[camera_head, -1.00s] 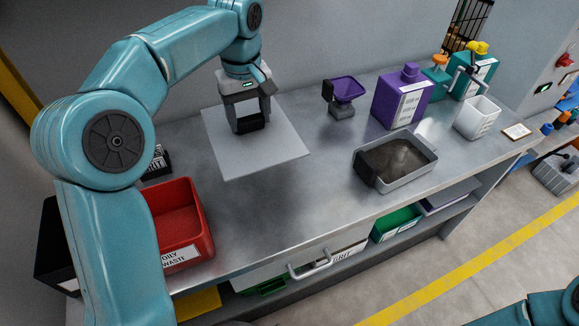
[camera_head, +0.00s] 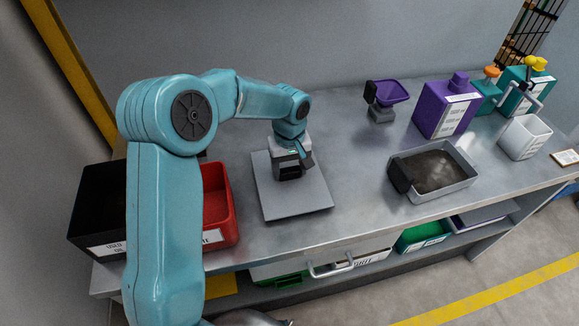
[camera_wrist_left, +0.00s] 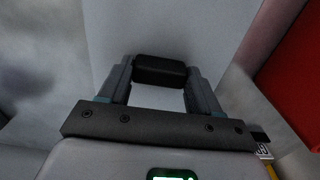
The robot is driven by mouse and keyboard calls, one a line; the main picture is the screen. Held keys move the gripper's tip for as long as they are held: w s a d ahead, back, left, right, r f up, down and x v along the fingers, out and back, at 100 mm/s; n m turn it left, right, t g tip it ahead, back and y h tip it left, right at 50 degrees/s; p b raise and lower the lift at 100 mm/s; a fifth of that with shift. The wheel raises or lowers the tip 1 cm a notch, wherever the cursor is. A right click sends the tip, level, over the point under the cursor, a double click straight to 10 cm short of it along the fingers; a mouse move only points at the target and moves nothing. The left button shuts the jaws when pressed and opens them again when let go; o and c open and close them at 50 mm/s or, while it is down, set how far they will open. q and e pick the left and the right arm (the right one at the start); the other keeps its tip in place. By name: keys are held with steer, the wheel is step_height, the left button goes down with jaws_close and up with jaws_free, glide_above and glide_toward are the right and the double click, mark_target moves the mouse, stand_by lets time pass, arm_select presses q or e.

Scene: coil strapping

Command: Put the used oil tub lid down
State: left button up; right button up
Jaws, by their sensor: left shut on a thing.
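The used oil tub lid (camera_head: 297,200) is a flat grey plate with a black handle. My left gripper (camera_head: 289,174) is shut on that handle, above the middle of the plate. In the left wrist view the black handle (camera_wrist_left: 160,70) sits between the two fingertips, with the pale lid (camera_wrist_left: 110,30) beneath. The lid is level, at the bench's left part, just right of the red bin. I cannot tell whether it touches the bench. The black used oil tub (camera_head: 95,215) stands at the far left, partly hidden by my left arm. My right gripper is out of view.
The red bin (camera_head: 228,222) stands beside the black tub. A grey tray of dark material (camera_head: 470,178), a purple scoop-like holder (camera_head: 392,91), a purple canister (camera_head: 445,108) and a white container (camera_head: 525,137) stand to the right. The bench (camera_head: 345,175) is bare between lid and tray.

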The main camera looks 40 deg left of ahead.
mark_target(289, 170)
arm_select(q)
steer(key=shift+f, duration=0.15)
steer(key=shift+f, duration=0.1)
steer(key=o, duration=1.1)
steer(key=shift+c, duration=0.2)
steer(key=shift+r, duration=0.7)
step_height(289, 170, up, 11)
